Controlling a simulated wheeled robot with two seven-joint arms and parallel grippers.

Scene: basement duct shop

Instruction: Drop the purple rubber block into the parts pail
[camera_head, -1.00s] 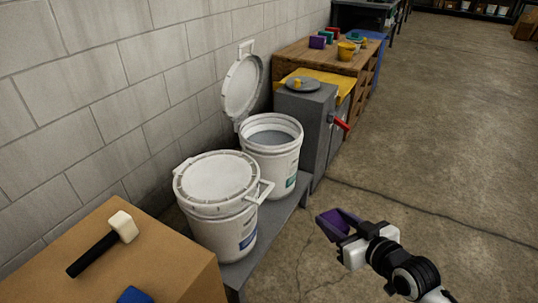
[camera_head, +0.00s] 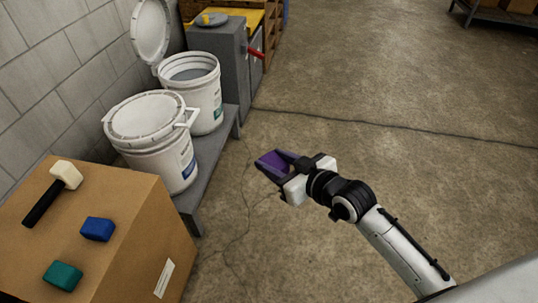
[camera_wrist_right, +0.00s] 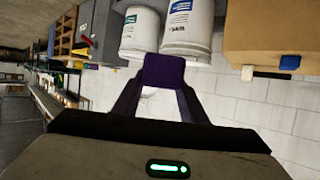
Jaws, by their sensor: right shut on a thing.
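The purple rubber block (camera_head: 272,162) is held between the fingers of my right gripper (camera_head: 277,168), above the floor to the right of the pails. In the right wrist view the block (camera_wrist_right: 164,71) sits between the two fingertips. Two white pails stand on a low grey bench (camera_head: 211,158). The farther pail (camera_head: 205,100) is open, its lid (camera_head: 151,30) raised against the wall, with a grey inside. The nearer pail (camera_head: 165,163) has its lid (camera_head: 145,117) shut. Which one is the parts pail I cannot tell. My left gripper is not in view.
A cardboard box (camera_head: 150,215) at the lower left carries a mallet (camera_head: 52,191), a blue block (camera_head: 98,229) and a teal block (camera_head: 63,275). A grey cabinet (camera_head: 229,63) with a red handle (camera_head: 256,52) stands beyond the pails.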

